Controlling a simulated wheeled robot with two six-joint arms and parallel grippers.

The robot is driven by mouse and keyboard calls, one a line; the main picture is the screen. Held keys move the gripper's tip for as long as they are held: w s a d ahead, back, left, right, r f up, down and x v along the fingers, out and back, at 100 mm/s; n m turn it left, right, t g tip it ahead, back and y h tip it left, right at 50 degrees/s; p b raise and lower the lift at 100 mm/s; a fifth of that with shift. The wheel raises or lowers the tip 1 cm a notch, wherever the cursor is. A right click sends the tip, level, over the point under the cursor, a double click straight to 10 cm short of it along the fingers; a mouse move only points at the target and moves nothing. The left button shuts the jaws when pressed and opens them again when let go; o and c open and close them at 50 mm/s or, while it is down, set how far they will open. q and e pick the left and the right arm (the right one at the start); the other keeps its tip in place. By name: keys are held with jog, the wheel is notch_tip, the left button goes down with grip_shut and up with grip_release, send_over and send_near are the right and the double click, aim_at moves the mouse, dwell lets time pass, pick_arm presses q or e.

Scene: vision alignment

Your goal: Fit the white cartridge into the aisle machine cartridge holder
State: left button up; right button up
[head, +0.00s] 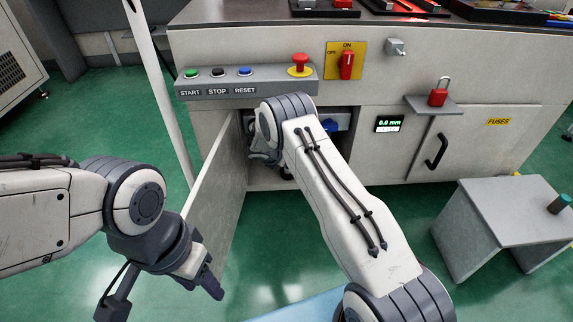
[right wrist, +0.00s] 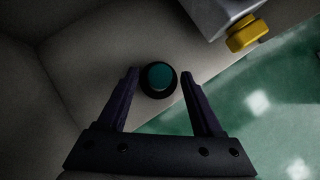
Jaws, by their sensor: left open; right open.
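No white cartridge can be made out for certain in either view. A dark round piece with a teal top (right wrist: 159,80) stands inside the pale compartment in the right wrist view. My right gripper (right wrist: 160,74) is open, its two fingers on either side of this piece; I cannot tell whether they touch it. In the head view my right arm reaches into the machine's open compartment (head: 343,146) and hides most of its inside and the gripper tips. The cartridge holder cannot be clearly identified. My left gripper (head: 160,300) is open and empty above the green floor.
The compartment door (head: 208,190) stands open on the left. A yellow knob (right wrist: 248,33) on a grey block sits near the compartment edge. A grey side table (head: 520,215) at right bears a dark cylinder with a teal top (head: 559,204). A red padlock (head: 438,97) stands on a shelf.

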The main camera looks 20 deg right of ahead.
jog(key=p+v, duration=0.5)
jog(key=v, duration=0.7)
jog(key=shift+p, duration=0.4)
